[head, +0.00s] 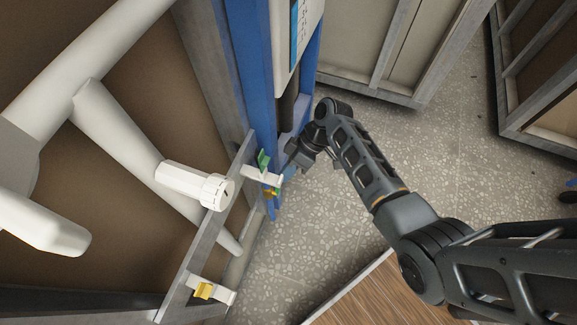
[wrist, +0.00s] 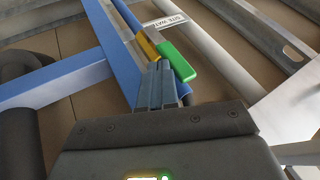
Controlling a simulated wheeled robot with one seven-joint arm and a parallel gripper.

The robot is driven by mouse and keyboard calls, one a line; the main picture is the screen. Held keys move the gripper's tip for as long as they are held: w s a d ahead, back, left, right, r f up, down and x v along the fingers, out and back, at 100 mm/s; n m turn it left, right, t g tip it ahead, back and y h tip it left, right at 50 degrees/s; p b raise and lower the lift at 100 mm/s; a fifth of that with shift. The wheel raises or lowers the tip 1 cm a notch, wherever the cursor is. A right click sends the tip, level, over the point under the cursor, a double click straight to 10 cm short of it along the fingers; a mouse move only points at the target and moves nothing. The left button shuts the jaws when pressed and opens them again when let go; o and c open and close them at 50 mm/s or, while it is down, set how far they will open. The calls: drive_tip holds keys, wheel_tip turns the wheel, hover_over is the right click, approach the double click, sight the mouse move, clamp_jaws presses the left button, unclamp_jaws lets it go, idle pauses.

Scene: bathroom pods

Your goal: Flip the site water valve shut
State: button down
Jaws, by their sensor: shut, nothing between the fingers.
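A green valve handle (wrist: 178,62) sits right beside my gripper's fingertips in the wrist view. It slants from upper left to lower right, next to a yellow or brass-coloured part (wrist: 147,46) on a thin blue pipe (wrist: 126,15). A label (wrist: 165,21) just above reads "SITE WAT", its end hard to read. My gripper (wrist: 160,68) is shut and empty. Its tips are close to the handle's left side; I cannot tell whether they touch. In the head view the green handle (head: 263,160) is on the frame's edge, with my gripper (head: 287,172) just to its right.
A blue post (head: 262,80) rises behind the valve. A white pipe with a capped fitting (head: 195,185) stands left of it. A lower white bracket holds a yellow piece (head: 203,291). Speckled floor (head: 320,235) is open below my arm; framed panels (head: 385,60) stand behind.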

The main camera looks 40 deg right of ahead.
sight(278, 189)
drive_tip(key=shift+s+a+r+h+p, duration=0.2)
drive_tip(key=shift+a+h+p, duration=0.1)
drive_tip(key=shift+p, duration=0.2)
drive_tip(key=shift+s+a+r+n+t+h+p, duration=0.15)
drive_tip(key=shift+s+a+t+h+p, duration=0.25)
drive_tip(key=shift+a+h+p, duration=0.25)
drive_tip(key=shift+s+a+f+n+t+h+p, duration=0.1)
drive_tip(key=shift+s+a+n+t+h+p, duration=0.1)
drive_tip(key=shift+s+a+t+h+p, duration=0.45)
drive_tip(key=shift+s+a+r+n+t+h+p, duration=0.15)
drive_tip(key=shift+a+h+p, duration=0.25)
drive_tip(key=shift+p, duration=0.45)
drive_tip(key=shift+a+f, duration=0.1)
drive_tip(key=shift+a, duration=0.05)
drive_tip(key=shift+w, duration=0.1)
